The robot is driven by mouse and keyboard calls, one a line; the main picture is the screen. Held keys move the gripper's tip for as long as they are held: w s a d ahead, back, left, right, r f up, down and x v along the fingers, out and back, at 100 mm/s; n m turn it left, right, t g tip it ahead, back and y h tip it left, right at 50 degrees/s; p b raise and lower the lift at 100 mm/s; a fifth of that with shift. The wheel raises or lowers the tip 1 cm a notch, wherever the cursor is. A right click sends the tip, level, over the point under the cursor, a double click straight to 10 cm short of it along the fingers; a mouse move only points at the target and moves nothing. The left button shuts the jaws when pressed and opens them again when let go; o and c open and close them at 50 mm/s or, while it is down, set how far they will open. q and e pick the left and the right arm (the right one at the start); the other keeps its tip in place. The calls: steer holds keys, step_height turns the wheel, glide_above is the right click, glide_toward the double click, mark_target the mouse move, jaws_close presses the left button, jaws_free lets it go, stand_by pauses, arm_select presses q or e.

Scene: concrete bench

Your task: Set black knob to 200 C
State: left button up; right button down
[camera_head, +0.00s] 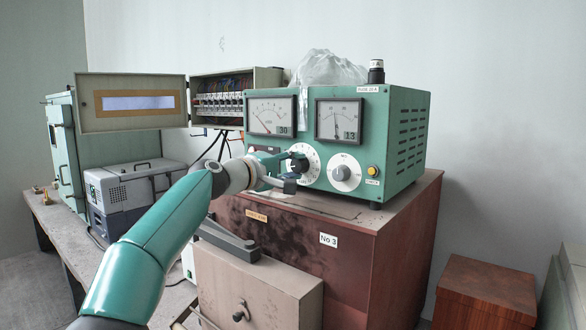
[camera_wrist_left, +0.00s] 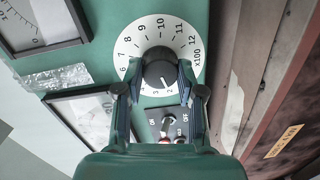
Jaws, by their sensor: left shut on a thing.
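The black knob (camera_wrist_left: 160,72) is at the middle of a white dial (camera_wrist_left: 129,53) marked in numbers with x100, on the green panel. A light pointer mark on the knob faces the low numbers on the gripper's side; its exact reading is unclear. In the head view the white dial (camera_head: 311,172) is partly hidden by my left gripper (camera_head: 293,168). In the wrist view my left gripper (camera_wrist_left: 160,86) has one finger on each side of the knob and is shut on it. My right gripper is not in view.
The green instrument box (camera_head: 410,150) stands on a reddish-brown cabinet (camera_head: 370,235). Toggle switches (camera_wrist_left: 170,123) lie between my fingers. An open fuse box (camera_head: 262,78) is behind.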

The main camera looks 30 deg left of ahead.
arm_select(q)
steer(key=shift+w+d+f+m, duration=0.1)
steer(key=shift+d+f+m, duration=0.1)
steer(key=shift+f+m, duration=0.3)
steer(key=o, duration=0.8)
steer(key=shift+c, duration=0.2)
steer(key=o, duration=0.4)
steer(key=shift+r, duration=0.25)
steer(key=shift+a, duration=0.1)
steer(key=shift+s+r, duration=0.15)
steer(key=shift+s, duration=0.05)
steer(key=shift+s, duration=0.15)
steer(key=s, duration=0.3)
steer(key=s+a, duration=0.1)
steer(key=s, duration=0.7)
steer(key=shift+s+a+r, duration=0.1)
steer(key=shift+a+r, duration=0.1)
steer(key=shift+a, duration=0.05)
